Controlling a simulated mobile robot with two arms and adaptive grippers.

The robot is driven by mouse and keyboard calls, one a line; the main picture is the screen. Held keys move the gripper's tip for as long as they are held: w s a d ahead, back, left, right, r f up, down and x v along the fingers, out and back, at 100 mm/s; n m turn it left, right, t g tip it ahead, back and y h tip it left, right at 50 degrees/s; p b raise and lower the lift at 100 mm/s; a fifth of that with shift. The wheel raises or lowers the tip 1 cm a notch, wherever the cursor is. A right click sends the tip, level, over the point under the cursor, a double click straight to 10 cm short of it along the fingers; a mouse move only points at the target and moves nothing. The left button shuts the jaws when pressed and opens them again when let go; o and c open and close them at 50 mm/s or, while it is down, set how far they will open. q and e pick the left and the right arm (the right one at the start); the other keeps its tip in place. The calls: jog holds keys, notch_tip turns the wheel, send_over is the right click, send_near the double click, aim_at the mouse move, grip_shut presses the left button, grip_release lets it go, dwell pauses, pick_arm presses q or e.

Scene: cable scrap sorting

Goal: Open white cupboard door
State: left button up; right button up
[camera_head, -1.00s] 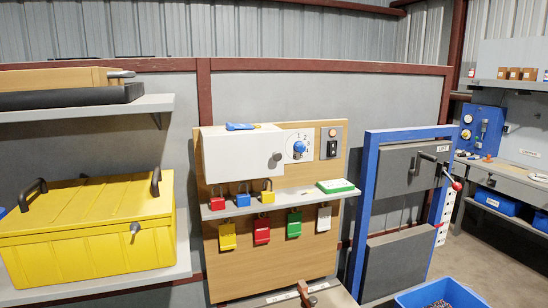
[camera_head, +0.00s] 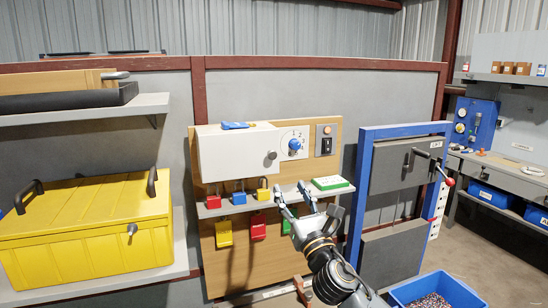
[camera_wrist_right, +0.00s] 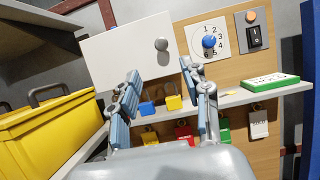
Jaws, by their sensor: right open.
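The white cupboard (camera_head: 236,155) is fixed to a wooden board, and its door looks closed. A round grey knob (camera_head: 271,155) sits near the right side of its front. The cupboard also shows in the right wrist view (camera_wrist_right: 125,50), with the knob (camera_wrist_right: 161,44) above the gap between my fingers. My right gripper (camera_head: 292,189) is open and empty, below and slightly right of the knob, apart from it. Its two fingers also show in the right wrist view (camera_wrist_right: 158,85). My left gripper is not in view.
Red, blue and yellow padlocks stand on a shelf (camera_head: 285,194) under the cupboard, with a green-white box (camera_head: 330,183) to the right. Coloured tags hang below. A rotary dial (camera_head: 294,145) and a switch (camera_head: 326,146) are right of the cupboard. A blue item (camera_head: 234,125) lies on top.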

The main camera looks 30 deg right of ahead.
aim_at(273, 156)
jog(key=p+x, duration=0.4)
jog(key=x, duration=0.8)
jog(key=shift+w+d, duration=0.1)
jog(key=shift+d, duration=0.05)
jog(key=shift+w, duration=0.5)
jog(key=shift+d, duration=0.1)
grip_shut()
